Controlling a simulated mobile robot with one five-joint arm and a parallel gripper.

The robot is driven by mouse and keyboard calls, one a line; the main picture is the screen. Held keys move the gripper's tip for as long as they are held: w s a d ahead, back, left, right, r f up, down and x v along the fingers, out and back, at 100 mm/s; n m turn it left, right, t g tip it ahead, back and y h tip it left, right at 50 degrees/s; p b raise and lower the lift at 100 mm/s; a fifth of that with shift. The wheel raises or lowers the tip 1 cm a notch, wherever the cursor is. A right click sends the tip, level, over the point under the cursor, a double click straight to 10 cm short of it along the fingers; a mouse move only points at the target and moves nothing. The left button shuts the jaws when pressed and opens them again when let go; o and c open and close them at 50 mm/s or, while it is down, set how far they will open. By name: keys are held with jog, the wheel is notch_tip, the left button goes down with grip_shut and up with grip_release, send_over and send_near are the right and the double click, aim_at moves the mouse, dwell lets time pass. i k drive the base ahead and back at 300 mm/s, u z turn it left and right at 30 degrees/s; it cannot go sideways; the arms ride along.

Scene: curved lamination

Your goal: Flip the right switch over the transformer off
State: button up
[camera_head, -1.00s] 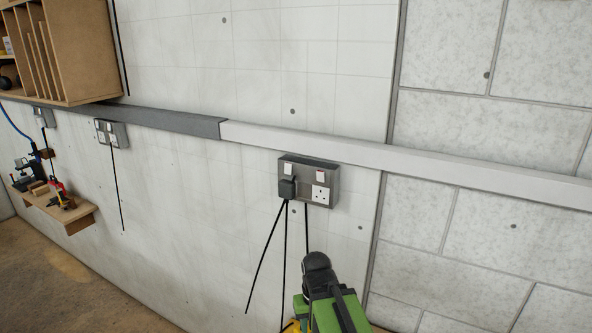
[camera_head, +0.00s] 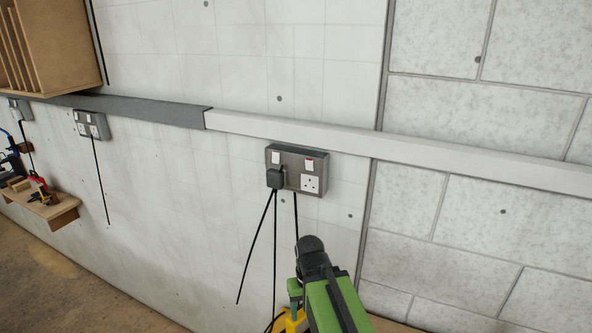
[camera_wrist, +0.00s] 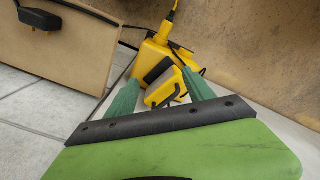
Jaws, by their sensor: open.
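A grey double socket plate (camera_head: 297,171) is on the wall right of centre in the head view. Its right switch (camera_head: 309,164) is white with a red mark at the top, above an empty white outlet (camera_head: 310,184). Its left switch (camera_head: 276,157) is above a black plug (camera_head: 276,178). The yellow transformer (camera_head: 290,323) is partly hidden low in the head view, and it also shows in the wrist view (camera_wrist: 162,56). My gripper (camera_wrist: 160,82) is open, its green fingers apart and pointing toward the transformer. In the head view my green arm is below the socket.
Black cables (camera_head: 274,240) hang from the socket area. A white and grey trunking rail (camera_head: 290,130) runs above it. At left are another socket (camera_head: 90,125), a wooden shelf with tools (camera_head: 55,211) and a wooden cabinet (camera_head: 60,50). The wall around the socket is mostly clear.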

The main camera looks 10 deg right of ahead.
aim_at(309, 163)
jog(key=u, duration=0.4)
jog(key=k, duration=1.35)
jog(key=u, duration=0.6)
jog(key=i, duration=0.75)
jog(key=u, duration=0.3)
